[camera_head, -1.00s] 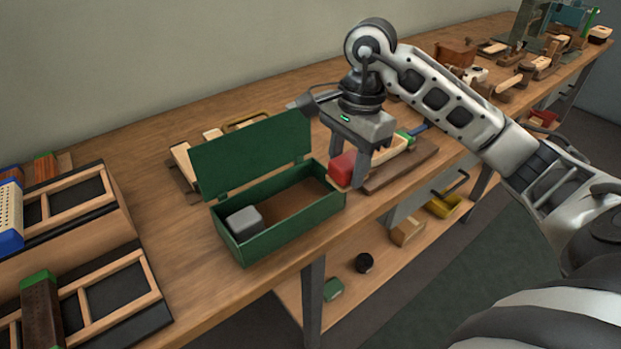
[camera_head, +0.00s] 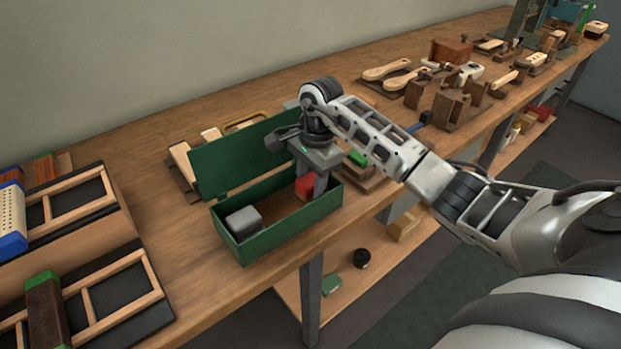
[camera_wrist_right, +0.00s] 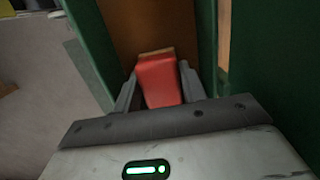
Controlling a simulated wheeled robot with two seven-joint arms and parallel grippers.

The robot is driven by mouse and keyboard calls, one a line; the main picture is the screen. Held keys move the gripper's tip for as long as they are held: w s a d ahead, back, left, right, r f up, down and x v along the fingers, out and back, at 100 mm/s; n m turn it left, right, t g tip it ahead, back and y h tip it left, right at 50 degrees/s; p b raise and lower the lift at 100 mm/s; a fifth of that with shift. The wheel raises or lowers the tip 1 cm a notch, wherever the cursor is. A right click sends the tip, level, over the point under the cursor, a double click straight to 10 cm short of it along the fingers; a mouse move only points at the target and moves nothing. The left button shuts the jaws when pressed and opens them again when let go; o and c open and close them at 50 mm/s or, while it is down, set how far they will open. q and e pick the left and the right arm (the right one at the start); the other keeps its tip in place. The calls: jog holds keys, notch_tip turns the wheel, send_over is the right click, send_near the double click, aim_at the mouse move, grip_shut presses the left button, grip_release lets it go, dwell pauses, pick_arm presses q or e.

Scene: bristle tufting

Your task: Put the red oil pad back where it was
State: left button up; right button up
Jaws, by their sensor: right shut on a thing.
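The red oil pad (camera_head: 304,187) is between the fingers of my right gripper (camera_head: 308,184), over the right part of the open green box (camera_head: 262,249). In the right wrist view the red pad (camera_wrist_right: 159,80) sits between both fingertips (camera_wrist_right: 158,92), with the box's brown floor beyond it and green walls at both sides. I cannot tell whether the pad touches the floor. A grey block (camera_head: 243,221) lies in the left end of the box. The box lid (camera_head: 235,160) stands open at the back. My left gripper is not in view.
Framed black trays (camera_head: 95,290) with brushes lie at the left. Behind the lid are wooden pieces (camera_head: 180,160). Wooden handles and blocks (camera_head: 390,72) stand along the bench at the right. Bare bench top (camera_head: 190,285) lies left of the box.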

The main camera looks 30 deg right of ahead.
jog(key=shift+f, duration=0.2)
jog(key=o, duration=0.9)
jog(key=shift+r, duration=0.1)
jog(key=r, duration=0.4)
jog(key=d+r, duration=0.1)
jog(key=r, duration=0.3)
jog(key=r+b, duration=0.1)
jog(key=r, duration=0.3)
jog(key=shift+d+r, duration=0.1)
jog(key=shift+d, duration=0.15)
